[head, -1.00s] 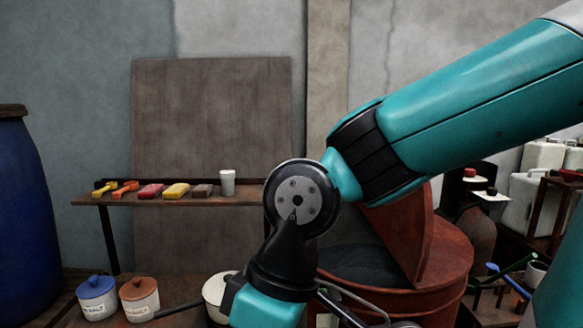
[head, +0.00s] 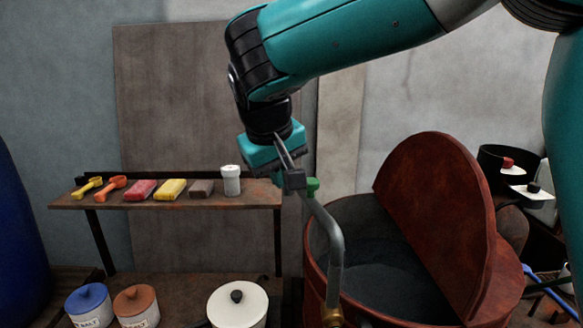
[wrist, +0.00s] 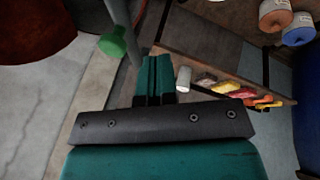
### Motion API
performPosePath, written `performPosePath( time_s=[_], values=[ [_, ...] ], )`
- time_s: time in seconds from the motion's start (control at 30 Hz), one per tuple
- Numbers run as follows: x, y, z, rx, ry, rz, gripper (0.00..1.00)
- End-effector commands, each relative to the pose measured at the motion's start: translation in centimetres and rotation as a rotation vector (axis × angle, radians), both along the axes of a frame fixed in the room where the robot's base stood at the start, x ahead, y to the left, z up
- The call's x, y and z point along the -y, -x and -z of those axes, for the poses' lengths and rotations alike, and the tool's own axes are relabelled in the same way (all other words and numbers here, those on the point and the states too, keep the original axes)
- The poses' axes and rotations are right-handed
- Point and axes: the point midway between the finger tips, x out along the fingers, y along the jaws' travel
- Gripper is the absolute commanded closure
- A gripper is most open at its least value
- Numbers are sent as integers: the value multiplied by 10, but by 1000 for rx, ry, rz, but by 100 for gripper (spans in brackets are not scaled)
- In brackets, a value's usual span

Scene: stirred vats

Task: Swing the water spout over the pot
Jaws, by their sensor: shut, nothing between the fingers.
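The water spout is a grey bent pipe (head: 333,245) with a green knob (head: 313,185) and a brass-coloured fitting at its low end. In the head view it runs up across the front of my gripper (head: 277,178). My gripper is shut and empty, and whether it touches the pipe I cannot tell. In the wrist view, the shut teal fingers (wrist: 153,80) are beside the pipe (wrist: 119,15) and green knob (wrist: 113,42). A white pot (head: 238,304) with a black-knobbed lid stands low, left of the pipe. The pipe's low end is in front of the rust-red vat (head: 318,262), not above the pot.
The vat's raised lid (head: 440,215) stands at the right. A shelf (head: 150,201) holds coloured blocks, scoops and a white shaker (head: 231,181). Blue-lidded (head: 89,305) and brown-lidded (head: 136,305) jars stand left of the pot. A blue barrel (head: 22,245) is at the far left.

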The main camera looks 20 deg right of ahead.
Motion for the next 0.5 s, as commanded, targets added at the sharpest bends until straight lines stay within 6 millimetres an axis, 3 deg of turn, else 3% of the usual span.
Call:
performPosePath(
  time_s=[0.03, 0.1, 0.23, 0.37, 0.5],
  values=[
    [-11, -13, -16, 26, 29, 55, 100],
    [-21, -24, -27, 62, 59, 132, 100],
    [-33, -30, -38, 100, 86, 236, 100],
    [-36, -32, -38, 114, 96, 279, 100],
    [-29, -36, -23, 115, 98, 285, 100]
  ],
)
